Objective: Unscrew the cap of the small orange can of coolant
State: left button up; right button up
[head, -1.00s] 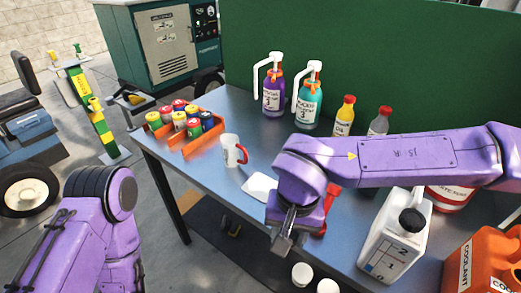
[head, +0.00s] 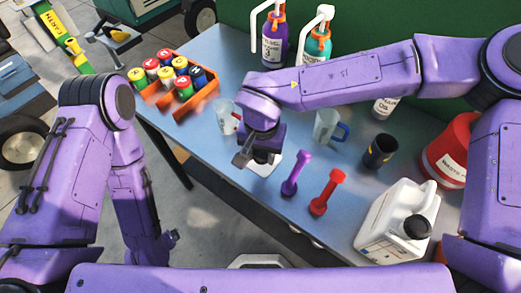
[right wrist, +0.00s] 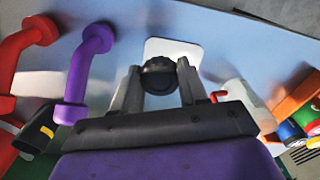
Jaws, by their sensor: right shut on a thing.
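The orange can of coolant is not in view now. My right gripper (head: 243,160) is at the white square pad (head: 285,165) near the table's front edge. In the right wrist view, my right gripper (right wrist: 159,72) is shut on a round black ribbed cap (right wrist: 160,77). The white pad (right wrist: 172,48) shows right behind the cap; I cannot tell whether the cap touches it. My left gripper (head: 165,243) hangs low in front of the table, small and partly dark; its fingers are unclear.
A clear mug (head: 224,118) is behind-left. A white jug (head: 390,222) with a black cap is at the right. An orange tray (head: 190,100) holds several cans at the left.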

aim_at(261, 153)
jog(key=w+f, duration=0.2)
jog(key=w, duration=0.1)
jog(key=w+f, duration=0.2)
jog(key=shift+w, duration=0.2)
jog(key=shift+s+f+p, duration=0.2)
jog(key=shift+s+f, duration=0.1)
jog(key=shift+f, duration=0.25)
jog(key=shift+s+f+p, duration=0.2)
jog(key=shift+s+f, duration=0.1)
jog(key=shift+f, duration=0.25)
jog(key=shift+s, duration=0.15)
jog(key=shift+w+f, duration=0.2)
jog(key=shift+w, duration=0.05)
jog(key=o, duration=1.2)
jog(key=shift+w+f, duration=0.1)
jog(key=shift+c, duration=0.2)
pick_arm(q)
jog(key=shift+w+r, duration=0.35)
jog(key=shift+w, duration=0.25)
pick_arm(e)
jog(key=shift+s, duration=0.2)
jog(key=shift+w+r, duration=0.1)
jog(key=shift+r, duration=0.3)
pick_arm(q)
jog(key=shift+w+f+b, duration=0.1)
jog(key=shift+f+b, duration=0.6)
pick_arm(e)
notch_tip(261, 153, up, 12)
jog(key=shift+f, duration=0.2)
